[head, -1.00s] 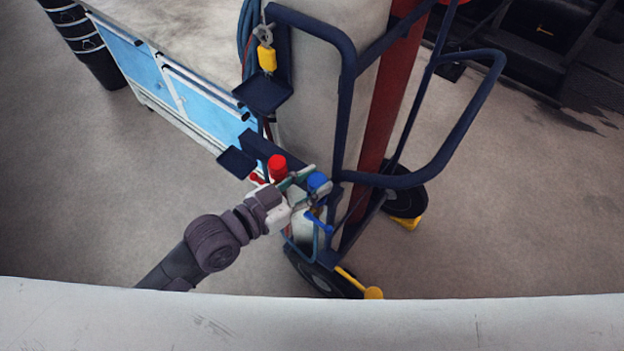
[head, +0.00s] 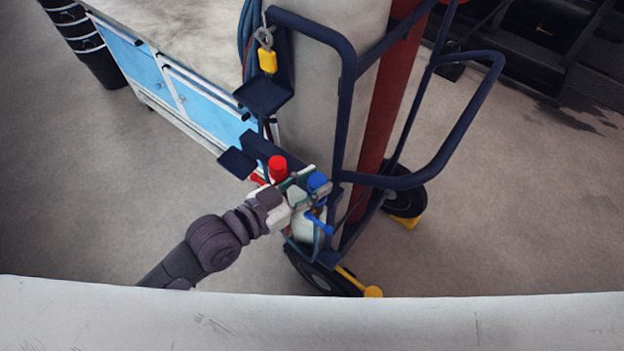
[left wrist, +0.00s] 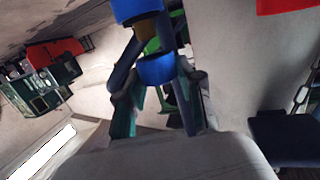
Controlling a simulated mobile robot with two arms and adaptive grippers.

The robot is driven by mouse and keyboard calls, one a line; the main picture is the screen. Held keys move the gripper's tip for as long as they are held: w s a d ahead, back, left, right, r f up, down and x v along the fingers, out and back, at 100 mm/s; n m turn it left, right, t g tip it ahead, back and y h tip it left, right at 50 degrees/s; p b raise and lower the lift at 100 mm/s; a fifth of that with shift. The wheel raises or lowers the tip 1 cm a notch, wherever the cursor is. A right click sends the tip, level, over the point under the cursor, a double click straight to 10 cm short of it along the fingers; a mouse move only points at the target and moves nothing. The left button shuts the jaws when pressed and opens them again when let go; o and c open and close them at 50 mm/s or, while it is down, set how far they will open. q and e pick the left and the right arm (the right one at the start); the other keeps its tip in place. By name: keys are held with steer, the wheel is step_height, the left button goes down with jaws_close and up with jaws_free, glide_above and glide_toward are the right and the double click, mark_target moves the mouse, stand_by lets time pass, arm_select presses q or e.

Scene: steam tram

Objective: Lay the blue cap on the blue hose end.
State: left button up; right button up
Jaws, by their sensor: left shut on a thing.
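My left gripper (head: 308,190) reaches in from the left at the lower part of the hand cart. In the left wrist view it is shut on a blue piece (left wrist: 157,70), which appears to be the blue cap. Another blue cylinder (left wrist: 137,10), which looks like the blue hose end, shows just above it, with a brass part (left wrist: 147,27) between the two. In the head view a blue round top (head: 317,181) shows at the fingertips. I cannot tell whether cap and hose end touch. My right gripper is not in view.
A red cap-like piece (head: 277,168) stands close left of the gripper. A blue lever (head: 320,224) is just below it. The dark blue cart frame (head: 345,100) and a pale cylinder (head: 305,120) stand close behind.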

arm_select(q)
steer(key=shift+f, duration=0.15)
steer(key=shift+f+b, duration=0.45)
steer(key=shift+f, duration=0.1)
steer(key=shift+f, duration=0.25)
stand_by(0.5)
stand_by(0.5)
stand_by(0.5)
steer(key=o, duration=0.9)
steer(key=shift+r, duration=0.1)
